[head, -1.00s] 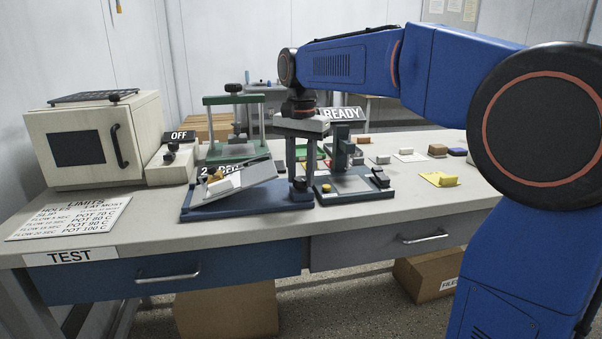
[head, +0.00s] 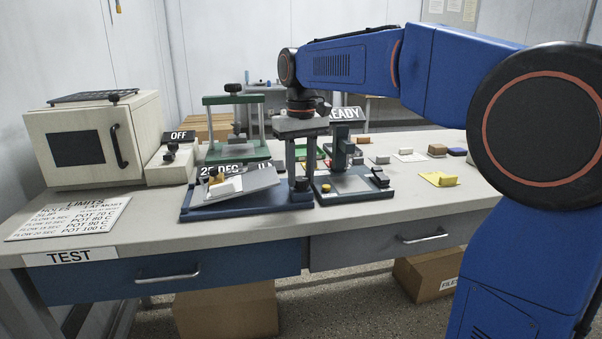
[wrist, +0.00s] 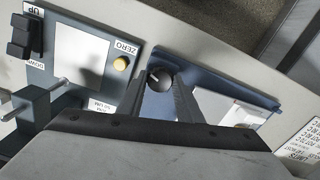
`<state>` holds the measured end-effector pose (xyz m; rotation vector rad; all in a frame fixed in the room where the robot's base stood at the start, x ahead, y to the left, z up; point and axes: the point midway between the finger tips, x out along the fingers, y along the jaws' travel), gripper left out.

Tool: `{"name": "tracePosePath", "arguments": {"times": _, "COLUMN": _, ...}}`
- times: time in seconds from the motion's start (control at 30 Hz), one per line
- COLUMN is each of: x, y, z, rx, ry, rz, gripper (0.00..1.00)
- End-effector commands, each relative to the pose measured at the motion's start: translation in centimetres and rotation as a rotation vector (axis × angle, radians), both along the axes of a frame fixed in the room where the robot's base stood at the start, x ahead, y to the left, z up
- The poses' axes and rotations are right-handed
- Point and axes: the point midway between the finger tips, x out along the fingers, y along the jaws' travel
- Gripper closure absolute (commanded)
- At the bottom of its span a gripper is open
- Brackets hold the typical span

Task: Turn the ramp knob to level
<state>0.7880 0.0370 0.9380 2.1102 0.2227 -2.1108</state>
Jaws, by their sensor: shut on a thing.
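The ramp (head: 255,181) is a grey plate on a dark blue base (head: 225,212) in the head view. My gripper (head: 302,187) reaches straight down at the base's right end. In the wrist view, the black round knob (wrist: 158,78) with a white mark sits between the two fingers of my gripper (wrist: 159,85), which is shut on it. In the head view the knob is mostly hidden by the fingers.
A scale-like device (head: 350,184) with a yellow button stands close on the right. A green press (head: 235,152) is behind, and a cream oven (head: 95,142) with an OFF box stands left. Small coloured blocks lie at right.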

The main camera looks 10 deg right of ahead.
Motion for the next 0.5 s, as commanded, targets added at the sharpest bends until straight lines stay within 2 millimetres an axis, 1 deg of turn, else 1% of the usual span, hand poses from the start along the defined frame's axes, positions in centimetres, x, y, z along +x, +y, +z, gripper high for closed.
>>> {"name": "tracePosePath", "arguments": {"times": 0.5, "x": 0.07, "y": -0.04, "z": 0.07, "rx": 0.0, "ry": -0.002, "rz": 0.49, "gripper": 0.9}}
